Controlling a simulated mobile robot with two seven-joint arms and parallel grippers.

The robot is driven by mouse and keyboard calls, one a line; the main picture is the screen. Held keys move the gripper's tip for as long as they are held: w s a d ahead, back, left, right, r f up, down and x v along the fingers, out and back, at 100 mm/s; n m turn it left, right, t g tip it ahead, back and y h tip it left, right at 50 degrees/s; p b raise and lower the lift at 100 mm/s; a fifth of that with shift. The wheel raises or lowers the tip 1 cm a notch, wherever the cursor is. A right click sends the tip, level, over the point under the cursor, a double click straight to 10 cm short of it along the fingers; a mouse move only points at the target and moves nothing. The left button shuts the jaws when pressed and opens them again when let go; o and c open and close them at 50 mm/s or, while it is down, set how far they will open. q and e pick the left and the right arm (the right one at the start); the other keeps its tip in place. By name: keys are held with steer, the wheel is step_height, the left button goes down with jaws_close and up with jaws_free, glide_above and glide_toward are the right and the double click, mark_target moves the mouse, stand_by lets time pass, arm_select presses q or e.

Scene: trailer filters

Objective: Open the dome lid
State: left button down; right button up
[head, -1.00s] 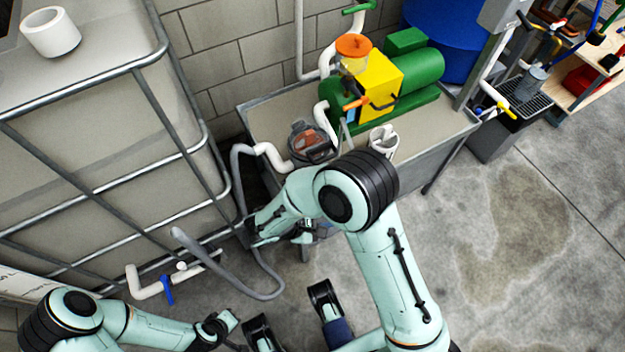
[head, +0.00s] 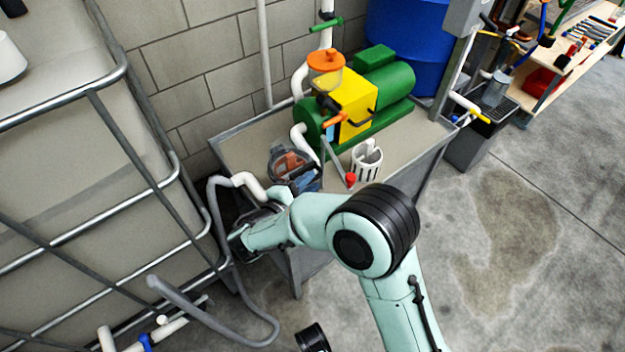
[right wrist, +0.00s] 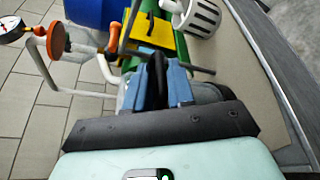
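The dome lid (head: 291,160) is a rounded, partly clear housing with reddish parts inside, at the near left of the bench top in the head view. My right gripper (head: 307,179) is at its front right side, and my wrist covers part of it. In the right wrist view the blue fingers of this gripper (right wrist: 157,62) stand close together, with dark pads side by side. A clear grey rounded surface shows behind the fingers. I cannot tell whether the lid is touched or raised. My left gripper is out of view.
A green and yellow pump (head: 352,105) with an orange cap stands behind on the bench. A white slotted basket (head: 366,160) and a red knob (head: 350,180) are to the right. White pipe and a grey hose (head: 215,300) run at left beside the caged tank. Floor at right is clear.

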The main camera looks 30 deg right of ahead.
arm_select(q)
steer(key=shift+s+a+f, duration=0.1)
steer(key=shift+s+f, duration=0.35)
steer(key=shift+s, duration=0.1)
arm_select(e)
steer(key=shift+x, duration=1.3)
